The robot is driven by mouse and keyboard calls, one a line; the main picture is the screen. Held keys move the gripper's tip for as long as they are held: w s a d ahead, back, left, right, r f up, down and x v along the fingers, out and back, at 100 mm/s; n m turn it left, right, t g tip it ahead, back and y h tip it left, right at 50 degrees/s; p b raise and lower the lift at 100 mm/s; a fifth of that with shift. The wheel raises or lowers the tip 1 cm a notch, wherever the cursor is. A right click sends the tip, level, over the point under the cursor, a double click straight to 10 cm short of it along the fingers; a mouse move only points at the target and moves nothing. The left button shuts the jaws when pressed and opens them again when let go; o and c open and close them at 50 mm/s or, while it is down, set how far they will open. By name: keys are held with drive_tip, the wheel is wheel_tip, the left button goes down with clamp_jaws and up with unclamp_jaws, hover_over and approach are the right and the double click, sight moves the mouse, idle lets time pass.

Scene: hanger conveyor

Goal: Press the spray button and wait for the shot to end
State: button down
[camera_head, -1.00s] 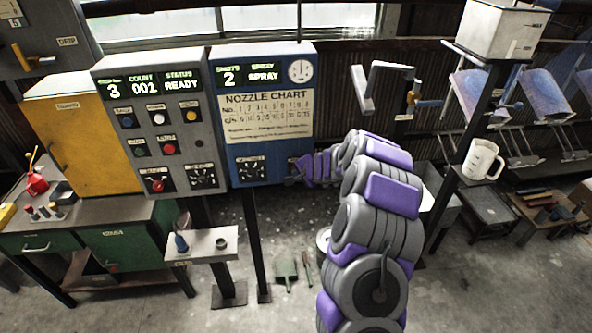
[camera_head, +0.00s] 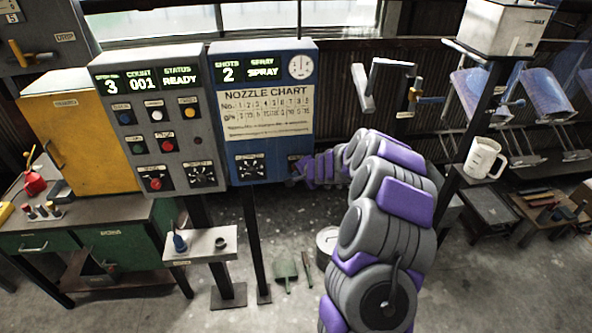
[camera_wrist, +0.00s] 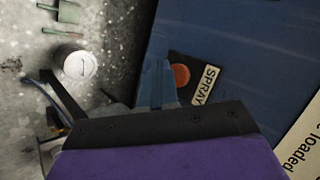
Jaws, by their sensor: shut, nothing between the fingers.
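The orange spray button (camera_wrist: 181,75) sits on the blue panel (camera_wrist: 235,40) beside a "SPRAY" label (camera_wrist: 206,84) in the wrist view. My gripper (camera_wrist: 158,66) is shut and empty, its tip just left of the button; I cannot tell whether it touches. In the head view my gripper (camera_head: 300,172) is at the lower right corner of the blue spray box (camera_head: 222,120), and the button is hidden there. The box's display (camera_head: 262,72) reads shots 2 and SPRAY.
A grey control box (camera_head: 150,120) left of the spray box shows 3, 001 and READY. A small shelf (camera_head: 205,245) with a blue bottle stands below. A white jug (camera_head: 484,158) is at the right. A lidded can (camera_wrist: 73,65) stands on the floor.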

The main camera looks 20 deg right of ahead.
drive_tip(key=s+b, duration=0.2)
drive_tip(key=s+a+b, duration=0.1)
drive_tip(key=s+b, duration=0.1)
drive_tip(key=s, duration=0.1)
drive_tip(key=shift+a, duration=0.2)
drive_tip(key=shift+w, duration=0.1)
idle(0.8)
